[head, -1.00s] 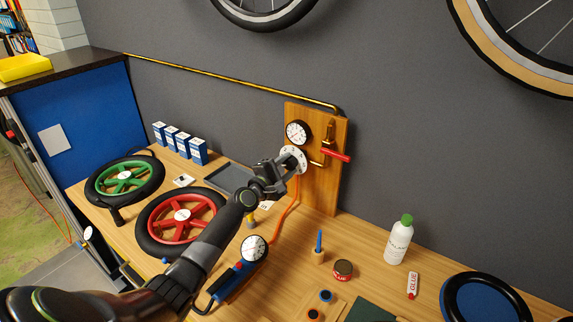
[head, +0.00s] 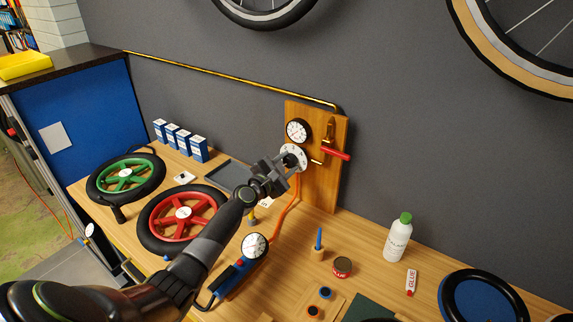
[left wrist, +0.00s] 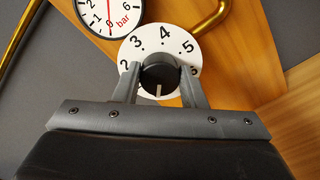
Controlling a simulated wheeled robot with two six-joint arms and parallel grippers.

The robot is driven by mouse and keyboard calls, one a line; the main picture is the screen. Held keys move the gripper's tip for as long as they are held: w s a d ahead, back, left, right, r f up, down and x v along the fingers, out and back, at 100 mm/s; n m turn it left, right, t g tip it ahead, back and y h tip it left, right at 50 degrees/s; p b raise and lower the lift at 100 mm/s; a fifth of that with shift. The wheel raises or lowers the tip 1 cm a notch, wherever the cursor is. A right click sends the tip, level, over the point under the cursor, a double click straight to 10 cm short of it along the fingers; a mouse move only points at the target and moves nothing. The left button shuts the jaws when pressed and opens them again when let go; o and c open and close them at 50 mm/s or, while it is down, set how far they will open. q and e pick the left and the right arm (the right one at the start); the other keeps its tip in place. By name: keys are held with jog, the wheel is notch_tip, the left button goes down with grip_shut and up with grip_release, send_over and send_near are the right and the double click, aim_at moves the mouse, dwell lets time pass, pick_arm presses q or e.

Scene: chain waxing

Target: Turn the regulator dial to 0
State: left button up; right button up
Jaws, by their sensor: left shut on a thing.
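The regulator dial is a white disc (left wrist: 150,32) on a wooden board, with the numbers 2, 3, 4 and 5 readable along its upper rim. Its black round knob (left wrist: 160,72) carries a white mark that points down in the left wrist view. My left gripper (left wrist: 158,84) is shut on the knob, one finger on each side. The fingers and palm hide the lower part of the dial, so the 0 is not visible. In the head view, the dial (head: 296,154) shows behind my left gripper (head: 284,164). My right gripper does not show.
A pressure gauge (head: 297,131) sits just above the dial, and a red-handled valve (head: 337,154) is to its right. An orange hose (head: 287,212) hangs below. Wheels with red (head: 184,214) and green (head: 125,175) spokes lie on the bench to the left.

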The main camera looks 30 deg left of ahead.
pick_arm(q)
jog(key=shift+f, duration=0.1)
jog(key=o, duration=1)
jog(key=s, duration=0.5)
jog(key=s+a+p, duration=0.1)
jog(key=s, duration=0.5)
jog(key=s+a+p, duration=0.1)
jog(key=s, duration=0.5)
jog(key=shift+s+a, duration=0.15)
jog(key=shift+a, duration=0.1)
